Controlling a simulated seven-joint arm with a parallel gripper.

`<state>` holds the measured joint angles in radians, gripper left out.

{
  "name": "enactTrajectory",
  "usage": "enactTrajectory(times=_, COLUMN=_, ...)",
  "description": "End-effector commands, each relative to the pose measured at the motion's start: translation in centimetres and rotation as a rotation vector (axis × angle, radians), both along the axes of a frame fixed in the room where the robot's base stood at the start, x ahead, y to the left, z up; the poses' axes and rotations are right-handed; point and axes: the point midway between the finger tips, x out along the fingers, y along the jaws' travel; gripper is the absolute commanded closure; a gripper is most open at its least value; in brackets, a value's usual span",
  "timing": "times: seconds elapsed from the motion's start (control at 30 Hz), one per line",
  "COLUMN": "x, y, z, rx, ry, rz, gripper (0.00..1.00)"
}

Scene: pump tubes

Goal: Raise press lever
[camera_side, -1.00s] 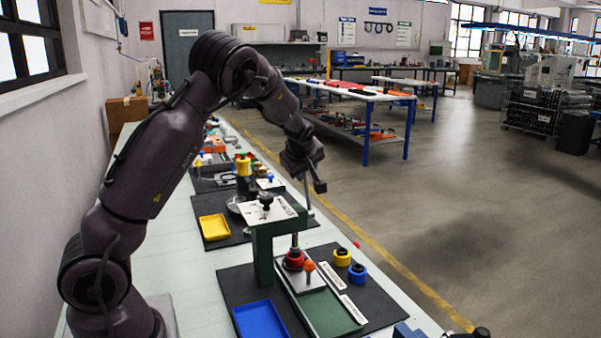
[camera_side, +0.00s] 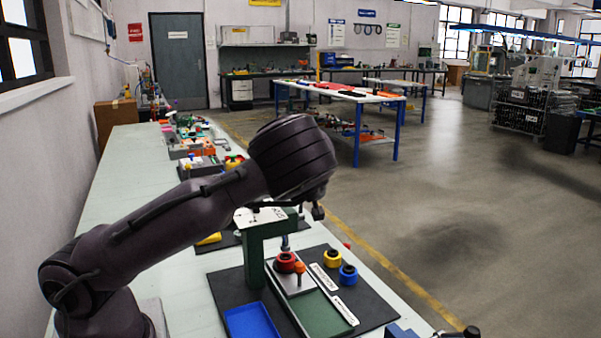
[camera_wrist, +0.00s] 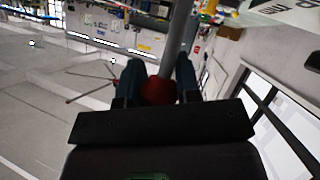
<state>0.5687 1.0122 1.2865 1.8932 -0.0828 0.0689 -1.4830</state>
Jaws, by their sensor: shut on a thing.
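The green press (camera_side: 254,252) stands on a dark mat, with a pale labelled plate on its top arm. Its ram (camera_side: 285,243) points down at a red ring (camera_side: 286,262). In the wrist view, the grey lever rod (camera_wrist: 179,35) runs up and away from a red knob (camera_wrist: 158,92). My gripper (camera_wrist: 158,82) has its two dark fingers on either side of this knob, shut on it. In the side view my arm hides most of the gripper and lever; only a dark part (camera_side: 318,212) shows right of the press top.
Yellow (camera_side: 332,258) and blue (camera_side: 348,274) rings sit at right. A small red ball (camera_side: 347,245) shows beyond the mat.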

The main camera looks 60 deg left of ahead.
Motion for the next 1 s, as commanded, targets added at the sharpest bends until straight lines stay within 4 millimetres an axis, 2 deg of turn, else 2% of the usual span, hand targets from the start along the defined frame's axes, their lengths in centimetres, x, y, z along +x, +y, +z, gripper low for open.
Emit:
enactTrajectory(times=0.33, x=0.2, y=-0.3, z=-0.2, rx=-0.002, ry=-0.001, rz=-0.006, gripper=1.0)
enactTrajectory(times=0.37, x=0.2, y=-0.3, z=-0.2, rx=-0.003, ry=0.0, rz=-0.006, gripper=0.67)
enactTrajectory(times=0.47, x=0.2, y=-0.3, z=-0.2, rx=-0.002, ry=0.0, rz=-0.006, gripper=0.44)
enactTrajectory(times=0.8, x=0.0, y=-0.4, z=0.0, rx=-0.001, ry=0.002, rz=-0.003, gripper=0.44)
enactTrajectory(times=1.0, x=-0.7, y=-2.5, z=1.0, rx=-0.001, ry=0.002, rz=-0.008, gripper=0.44)
